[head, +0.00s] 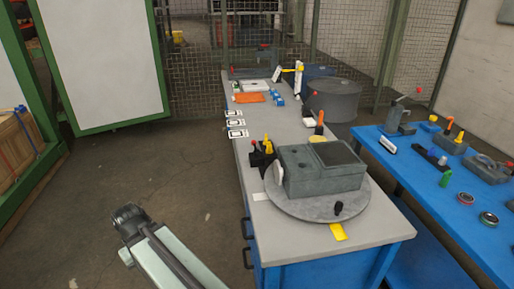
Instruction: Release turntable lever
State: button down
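The round grey turntable (300,210) lies on the near end of the grey workbench. A grey block-shaped fixture (310,182) with round holes and a dark top panel sits on it. A small black knob (338,208) stands at the turntable's front edge, and a flat yellow tab (338,232) sticks out just below the rim. I cannot tell which of these is the turntable lever. My arm shows at the lower left, apart from the bench. No gripper fingers can be made out there.
The workbench (375,228) also holds a black holder (262,160) with coloured handles, white cards (236,123) and an orange mat (249,97). A blue table (430,180) with parts stands at right. The floor (150,175) left of the bench is clear.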

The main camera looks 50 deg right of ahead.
aim_at(256, 152)
jog(key=z, duration=0.15)
jog(key=i, duration=0.95)
jog(key=u, duration=0.1)
